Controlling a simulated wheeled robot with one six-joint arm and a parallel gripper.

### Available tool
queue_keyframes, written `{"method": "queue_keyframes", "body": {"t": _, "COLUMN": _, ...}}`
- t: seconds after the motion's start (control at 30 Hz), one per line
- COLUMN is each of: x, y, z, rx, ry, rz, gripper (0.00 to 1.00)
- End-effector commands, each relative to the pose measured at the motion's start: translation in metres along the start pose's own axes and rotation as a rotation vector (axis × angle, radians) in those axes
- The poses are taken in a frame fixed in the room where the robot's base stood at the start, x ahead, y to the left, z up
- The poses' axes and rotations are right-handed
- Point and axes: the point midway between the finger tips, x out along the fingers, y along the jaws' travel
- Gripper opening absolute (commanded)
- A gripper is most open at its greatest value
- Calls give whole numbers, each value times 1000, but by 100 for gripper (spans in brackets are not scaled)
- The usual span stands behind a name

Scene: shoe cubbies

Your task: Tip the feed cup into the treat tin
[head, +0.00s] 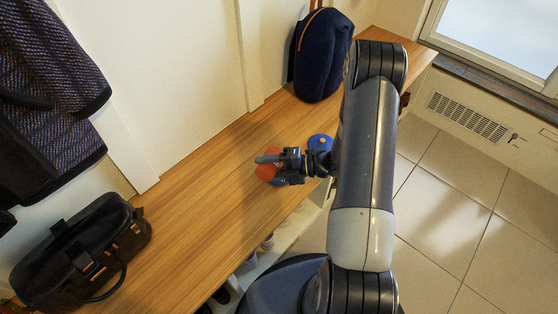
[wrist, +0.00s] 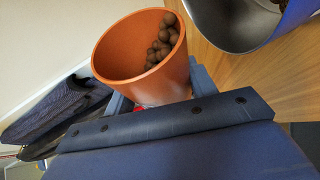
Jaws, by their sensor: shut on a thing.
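The orange feed cup (wrist: 150,75) fills the middle of the wrist view, with several brown balls (wrist: 165,42) gathered at its right side. My gripper (head: 278,165) is shut on the cup, whose orange side (head: 267,172) shows between the fingers in the head view. In the wrist view a blue tin with a grey inside (wrist: 240,25), seemingly the treat tin, stands open at the upper right, apart from the cup and cut by the frame edge.
A round blue thing with an orange spot (head: 320,141) lies just beyond my gripper on the wooden bench (head: 200,180). A black bag (head: 80,250) is at the left, a navy backpack (head: 322,55) at the back. The bench between bag and gripper is clear.

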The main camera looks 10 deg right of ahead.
Motion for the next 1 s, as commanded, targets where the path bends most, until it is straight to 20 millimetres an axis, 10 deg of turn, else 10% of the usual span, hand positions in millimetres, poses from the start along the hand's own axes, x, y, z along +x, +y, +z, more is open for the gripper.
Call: {"method": "queue_keyframes", "body": {"t": 1.0, "x": -3, "y": 7, "z": 3, "rx": 108, "ry": 33, "rz": 41, "gripper": 28}}
